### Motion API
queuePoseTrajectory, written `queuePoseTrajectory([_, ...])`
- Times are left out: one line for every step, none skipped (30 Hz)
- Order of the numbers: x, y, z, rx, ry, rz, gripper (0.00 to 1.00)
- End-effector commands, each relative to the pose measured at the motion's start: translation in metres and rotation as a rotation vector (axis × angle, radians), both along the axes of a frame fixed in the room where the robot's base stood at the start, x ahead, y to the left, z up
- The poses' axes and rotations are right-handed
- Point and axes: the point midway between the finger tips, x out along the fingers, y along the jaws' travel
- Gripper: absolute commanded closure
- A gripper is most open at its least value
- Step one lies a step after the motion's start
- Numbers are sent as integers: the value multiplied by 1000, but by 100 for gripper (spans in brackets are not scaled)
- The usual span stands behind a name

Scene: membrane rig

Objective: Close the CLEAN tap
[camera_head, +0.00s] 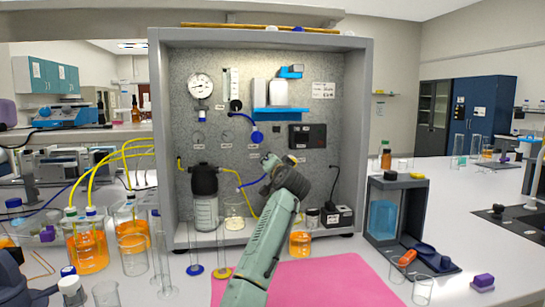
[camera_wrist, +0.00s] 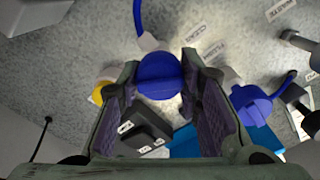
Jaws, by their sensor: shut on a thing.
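The CLEAN tap has a round blue knob (camera_wrist: 158,76) and sits on the grey speckled panel, with the CLEAN label (camera_wrist: 188,33) close by in the wrist view. My gripper (camera_wrist: 158,90) has its two padded fingers on either side of this knob and is shut on it. A blue tube runs from the tap to the top of the wrist view. In the head view my gripper (camera_head: 270,164) is against the lower middle of the panel and hides most of the tap.
A second blue tap (camera_wrist: 250,104) with a tube is to the right in the wrist view, and a yellow knob (camera_wrist: 101,92) is to the left. A black box (camera_wrist: 146,131) and blue shelf (camera_wrist: 220,143) are close. Glassware (camera_head: 205,212) stands below the panel.

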Motion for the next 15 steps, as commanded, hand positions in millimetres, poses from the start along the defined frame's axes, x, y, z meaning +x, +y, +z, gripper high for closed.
queuePoseTrajectory([0,1,3,43,8,1,96])
queuePoseTrajectory([0,1,4,72,12,0,96])
queuePoseTrajectory([0,1,4,109,18,0,96])
queuePoseTrajectory([0,0,4,138,23,0,96])
queuePoseTrajectory([0,0,4,166,28,0,96])
queuePoseTrajectory([0,1,3,204,34,0,96])
queuePoseTrajectory([0,1,4,232,38,1,96])
queuePoseTrajectory([0,0,4,260,43,1,96])
queuePoseTrajectory([0,0,3,298,50,0,96])
queuePoseTrajectory([0,0,3,325,54,0,96])
queuePoseTrajectory([0,0,3,353,59,0,96])
queuePoseTrajectory([0,0,3,391,65,-1,96])
queuePoseTrajectory([0,0,3,419,69,-1,96])
queuePoseTrajectory([0,0,3,448,73,0,96])
queuePoseTrajectory([0,0,2,486,80,0,96])
